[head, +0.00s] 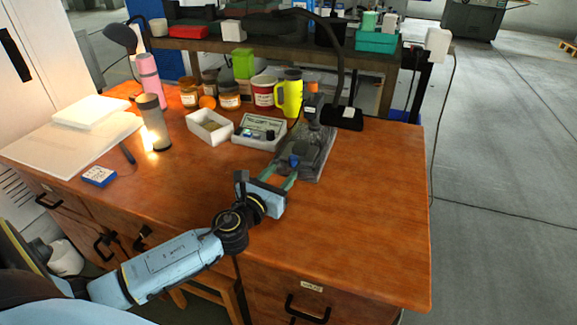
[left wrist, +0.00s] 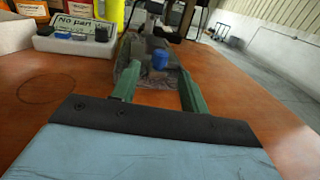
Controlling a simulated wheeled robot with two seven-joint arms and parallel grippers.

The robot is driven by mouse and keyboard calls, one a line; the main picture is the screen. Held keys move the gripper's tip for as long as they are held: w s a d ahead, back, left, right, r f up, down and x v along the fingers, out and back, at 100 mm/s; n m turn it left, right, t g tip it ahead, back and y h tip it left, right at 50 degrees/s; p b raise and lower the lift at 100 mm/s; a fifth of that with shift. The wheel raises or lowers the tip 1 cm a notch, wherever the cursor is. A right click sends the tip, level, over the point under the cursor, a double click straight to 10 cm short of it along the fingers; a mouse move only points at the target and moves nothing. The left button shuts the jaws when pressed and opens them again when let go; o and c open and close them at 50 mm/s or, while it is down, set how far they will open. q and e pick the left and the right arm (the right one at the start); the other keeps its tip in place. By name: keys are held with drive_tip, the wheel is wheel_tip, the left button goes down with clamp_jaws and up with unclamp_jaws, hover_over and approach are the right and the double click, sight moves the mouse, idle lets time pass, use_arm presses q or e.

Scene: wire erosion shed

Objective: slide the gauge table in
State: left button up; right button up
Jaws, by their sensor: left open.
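The gauge (head: 316,152) is a dark grey device with a flat base and an upright stand, towards the middle back of the wooden desk. A blue knob (head: 293,160) sits at its near end, and it also shows in the left wrist view (left wrist: 160,59). My left gripper (head: 279,175) is open, with green fingers pointing at the knob. In the left wrist view the knob lines up between the fingertips, a little beyond them; I cannot tell if they touch the gauge. The separate sliding table cannot be clearly told from the base. My right gripper is not in view.
A white box with a card (head: 259,131), a white tray (head: 209,126), a yellow mug (head: 289,93) and several jars stand left of and behind the gauge. A black lamp base (head: 344,118) is behind it. The desk's right front (head: 375,230) is clear.

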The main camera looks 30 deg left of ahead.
sight(290, 162)
use_arm(q)
drive_tip(key=w, duration=0.3)
drive_tip(key=shift+w+a, duration=0.1)
drive_tip(key=shift+w, duration=0.8)
drive_tip(key=shift+c, duration=0.5)
clamp_jaws()
drive_tip(key=shift+a, duration=0.1)
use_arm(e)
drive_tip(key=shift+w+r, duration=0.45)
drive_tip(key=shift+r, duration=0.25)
